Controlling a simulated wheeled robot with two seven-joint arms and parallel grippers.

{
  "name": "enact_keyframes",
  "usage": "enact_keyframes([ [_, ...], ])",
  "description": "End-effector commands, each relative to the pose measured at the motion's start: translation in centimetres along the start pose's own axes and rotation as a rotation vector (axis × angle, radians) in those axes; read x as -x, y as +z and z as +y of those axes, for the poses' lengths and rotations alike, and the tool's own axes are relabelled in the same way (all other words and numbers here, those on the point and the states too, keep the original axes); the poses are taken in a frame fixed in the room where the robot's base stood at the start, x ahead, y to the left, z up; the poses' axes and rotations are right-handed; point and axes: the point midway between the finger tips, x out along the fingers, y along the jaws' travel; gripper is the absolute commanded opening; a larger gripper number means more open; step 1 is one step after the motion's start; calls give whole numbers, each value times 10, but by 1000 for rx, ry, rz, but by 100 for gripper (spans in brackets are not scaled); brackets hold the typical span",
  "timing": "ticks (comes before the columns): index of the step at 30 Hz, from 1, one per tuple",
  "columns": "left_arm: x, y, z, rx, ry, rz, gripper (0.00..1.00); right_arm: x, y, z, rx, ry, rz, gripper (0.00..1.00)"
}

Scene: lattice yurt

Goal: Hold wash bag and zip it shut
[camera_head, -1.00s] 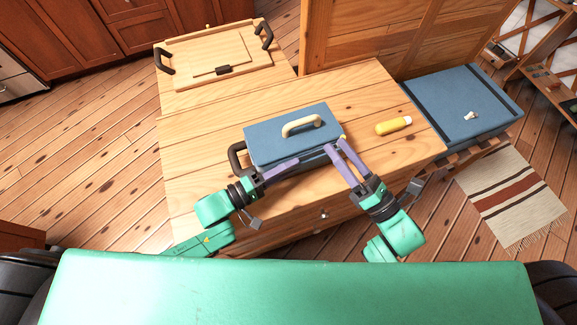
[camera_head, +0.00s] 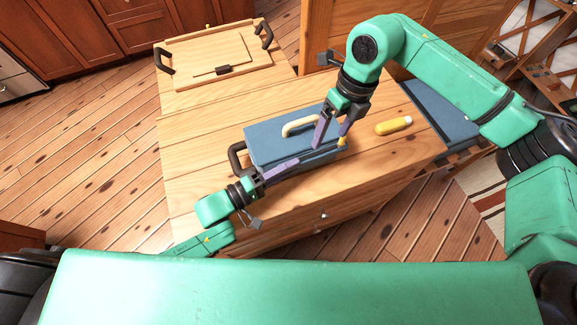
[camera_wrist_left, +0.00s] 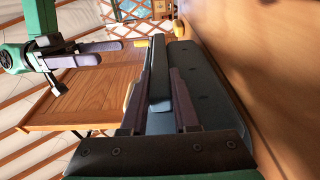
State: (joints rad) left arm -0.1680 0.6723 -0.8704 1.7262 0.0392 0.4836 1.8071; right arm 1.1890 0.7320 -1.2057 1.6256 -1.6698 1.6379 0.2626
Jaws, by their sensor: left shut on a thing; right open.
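My right gripper (camera_head: 330,146) is open over the bag's right end, fingers pointing down. A small yellow zip pull (camera_head: 342,141) shows by its right finger; I cannot tell whether they touch. The zip line is mostly hidden.
A wooden tray with dark handles (camera_head: 190,75) is at the back left. A blue case (camera_head: 440,112) at the right is partly behind my right arm. The table's front left is clear.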

Motion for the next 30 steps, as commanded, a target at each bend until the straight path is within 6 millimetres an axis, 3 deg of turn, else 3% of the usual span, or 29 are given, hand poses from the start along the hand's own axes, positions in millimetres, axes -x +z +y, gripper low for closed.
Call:
enact_keyframes([
  [3, 1, 0, -3, 2, -8, 1, 0, 18, 2, -35, -136, -141, -9, 85],
  [6, 1, 0, -3, 2, -8, 1, 0, 24, 2, -45, -186, -184, -14, 85],
  [11, 1, 0, -3, 2, -9, 1, 0, 10, 2, -48, -192, -187, -12, 85],
  [21, 1, 0, -3, 2, -9, 1, 0, -38, 2, -56, -187, -183, -15, 85],
  [30, 1, 0, -4, 2, -9, 1, 0, -44, 3, -57, -186, -183, -16, 85],
])
